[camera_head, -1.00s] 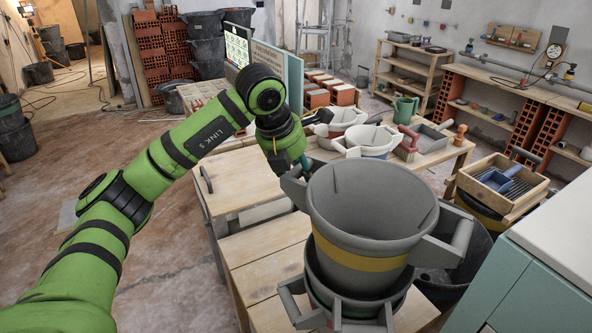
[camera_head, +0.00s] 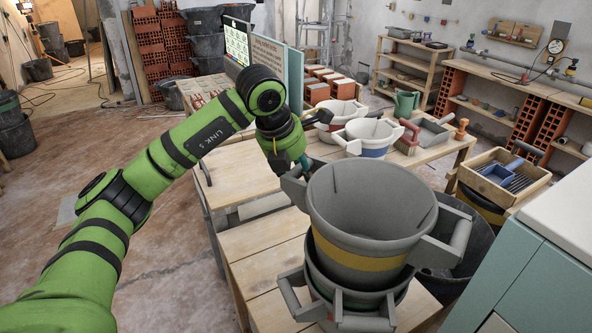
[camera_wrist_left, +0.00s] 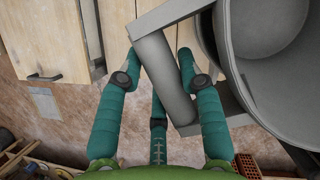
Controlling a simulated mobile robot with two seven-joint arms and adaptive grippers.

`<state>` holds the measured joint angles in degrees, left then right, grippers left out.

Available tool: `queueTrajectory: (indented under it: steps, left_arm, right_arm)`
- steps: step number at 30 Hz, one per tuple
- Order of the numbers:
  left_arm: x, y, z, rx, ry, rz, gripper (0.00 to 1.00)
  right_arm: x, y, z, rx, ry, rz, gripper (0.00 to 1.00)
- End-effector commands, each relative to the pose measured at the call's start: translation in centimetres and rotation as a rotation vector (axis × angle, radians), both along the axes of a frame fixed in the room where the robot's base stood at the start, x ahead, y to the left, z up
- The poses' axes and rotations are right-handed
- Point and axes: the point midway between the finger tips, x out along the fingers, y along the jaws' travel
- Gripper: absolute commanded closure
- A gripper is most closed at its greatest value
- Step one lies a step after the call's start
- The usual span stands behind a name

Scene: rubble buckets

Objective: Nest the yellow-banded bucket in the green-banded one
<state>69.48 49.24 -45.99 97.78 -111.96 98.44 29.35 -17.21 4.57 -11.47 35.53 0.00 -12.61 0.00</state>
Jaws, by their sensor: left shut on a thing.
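The yellow-banded bucket (camera_head: 365,262) is grey and upright, with a handle on each side. My left gripper (camera_head: 302,168) is shut on its left handle; the left wrist view shows that handle (camera_wrist_left: 163,82) between the teal fingers. The green-banded bucket (camera_head: 318,283) stands upright on the table directly below, partly hidden. The base of the yellow-banded bucket overlaps its mouth and appears to be inside its rim. I cannot tell whether the two touch. My right gripper is not in view.
The wooden table (camera_head: 262,250) has bare room left of the buckets. Pale buckets with red (camera_head: 342,112) and blue (camera_head: 368,138) bands stand behind. A dark tub (camera_head: 452,262) and a teal-sided cabinet (camera_head: 530,270) are at the right.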

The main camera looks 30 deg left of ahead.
Motion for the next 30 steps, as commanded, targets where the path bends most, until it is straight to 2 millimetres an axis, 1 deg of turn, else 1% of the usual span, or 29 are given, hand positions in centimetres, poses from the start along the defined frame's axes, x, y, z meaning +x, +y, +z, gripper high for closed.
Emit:
queueTrajectory:
  steps: [5, 24, 30]
  left_arm:
    - [0.0, 0.0, 0.0, -0.003, -0.004, 0.001, 1.0]
    - [0.1, 0.0, -2.7, -0.003, -0.004, 0.001, 1.0]
    - [0.1, 0.0, -2.8, -0.003, -0.005, 0.001, 1.0]
  right_arm:
    - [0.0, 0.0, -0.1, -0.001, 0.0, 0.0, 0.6]
    - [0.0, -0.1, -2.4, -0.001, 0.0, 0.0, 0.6]
    - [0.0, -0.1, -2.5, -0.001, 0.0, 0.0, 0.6]
